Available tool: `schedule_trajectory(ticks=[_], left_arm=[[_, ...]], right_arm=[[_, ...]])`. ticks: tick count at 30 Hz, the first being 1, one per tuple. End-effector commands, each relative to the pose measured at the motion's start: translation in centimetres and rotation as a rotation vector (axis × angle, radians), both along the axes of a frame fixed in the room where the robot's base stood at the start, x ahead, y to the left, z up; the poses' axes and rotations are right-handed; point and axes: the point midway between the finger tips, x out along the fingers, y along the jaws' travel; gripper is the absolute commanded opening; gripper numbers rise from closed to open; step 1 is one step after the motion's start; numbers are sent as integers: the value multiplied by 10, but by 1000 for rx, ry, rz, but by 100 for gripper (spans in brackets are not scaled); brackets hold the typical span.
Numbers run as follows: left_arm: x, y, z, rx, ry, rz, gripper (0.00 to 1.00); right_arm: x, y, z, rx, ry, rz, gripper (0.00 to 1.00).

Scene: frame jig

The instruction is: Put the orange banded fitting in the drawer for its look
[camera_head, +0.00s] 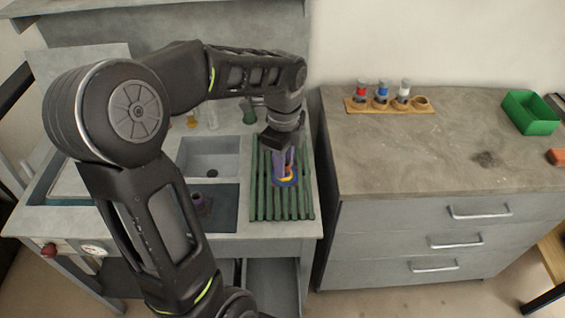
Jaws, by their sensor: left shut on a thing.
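My left gripper (284,160) points down over the green slatted rack (265,202). It is shut on a small fitting (286,180) with orange and blue-purple on it, low over or touching the slats; the gripper hides part of it, and I cannot tell if it is lifted clear. The grey cabinet (385,215) at the right has three drawers with bar handles: top (480,212), middle (455,242) and bottom (434,266). All three look closed. My right gripper is not in view.
A wooden holder (363,106) on the cabinet top carries red, blue and white-grey banded pieces, with one empty hole. A green bin (530,112) stands farther right. The cabinet top's middle is clear.

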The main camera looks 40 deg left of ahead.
Motion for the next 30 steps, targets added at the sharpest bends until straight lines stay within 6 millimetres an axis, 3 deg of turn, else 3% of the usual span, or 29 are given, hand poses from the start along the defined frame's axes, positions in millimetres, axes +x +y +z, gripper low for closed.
schedule_trajectory(ticks=[5, 11, 21, 25, 30], left_arm=[[5, -4, -1, -1, 0, 43, 0], [29, -26, -7, -4, 1, 271, 0], [89, -104, -28, -4, 5, 978, 0], [104, -130, -35, -1, 2, 1204, 0], [113, -149, -41, 0, 0, 1370, 0]], right_arm=[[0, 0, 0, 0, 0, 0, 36], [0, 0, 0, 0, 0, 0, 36], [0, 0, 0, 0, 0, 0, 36], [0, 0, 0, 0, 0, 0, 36], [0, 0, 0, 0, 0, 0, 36]])
